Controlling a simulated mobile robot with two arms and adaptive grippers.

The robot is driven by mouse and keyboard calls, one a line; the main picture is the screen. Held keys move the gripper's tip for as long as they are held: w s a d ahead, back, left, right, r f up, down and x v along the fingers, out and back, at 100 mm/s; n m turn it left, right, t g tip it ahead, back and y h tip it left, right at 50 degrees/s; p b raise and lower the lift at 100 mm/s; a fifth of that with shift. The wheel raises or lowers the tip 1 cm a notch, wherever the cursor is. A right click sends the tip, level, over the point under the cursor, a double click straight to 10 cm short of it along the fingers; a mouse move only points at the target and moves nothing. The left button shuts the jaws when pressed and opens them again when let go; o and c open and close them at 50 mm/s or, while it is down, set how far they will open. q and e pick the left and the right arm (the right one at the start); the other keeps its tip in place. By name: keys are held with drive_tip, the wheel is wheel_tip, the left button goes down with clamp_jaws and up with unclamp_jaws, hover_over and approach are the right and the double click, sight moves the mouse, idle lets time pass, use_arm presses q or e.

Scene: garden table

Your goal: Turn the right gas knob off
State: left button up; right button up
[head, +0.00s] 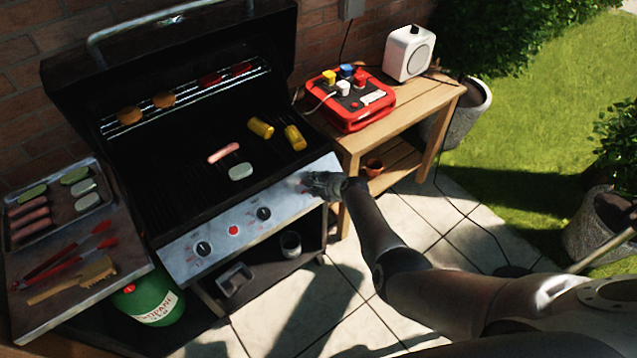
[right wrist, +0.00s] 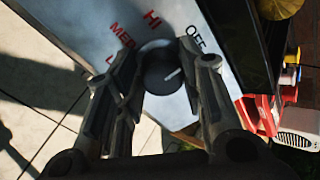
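The grill's silver front panel (head: 184,262) carries a left knob (head: 203,248), a red button (head: 233,230) and a middle knob (head: 263,213). My right gripper (head: 322,184) is at the panel's right end and hides the right gas knob in the head view. In the right wrist view, the dark round right knob (right wrist: 161,69) sits between the fingers of my right gripper (right wrist: 160,58). The fingers flank it closely; contact is unclear. Its white mark points up and right, toward the OFF label's side. HI and MED labels stand to the left. My left gripper is out of view.
The grill lid (head: 70,75) is open, with several foods on the grate. A wooden side table (head: 437,93) at right holds a red case (head: 345,122) and a white radio (head: 409,53). A green propane tank (head: 150,300) stands below the left shelf (head: 60,318).

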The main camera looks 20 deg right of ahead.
drive_tip(key=o, duration=0.3)
drive_tip(key=shift+o, duration=0.2)
drive_tip(key=v, duration=0.7)
drive_tip(key=shift+s, duration=0.2)
drive_tip(key=shift+r, duration=0.15)
idle(0.6)
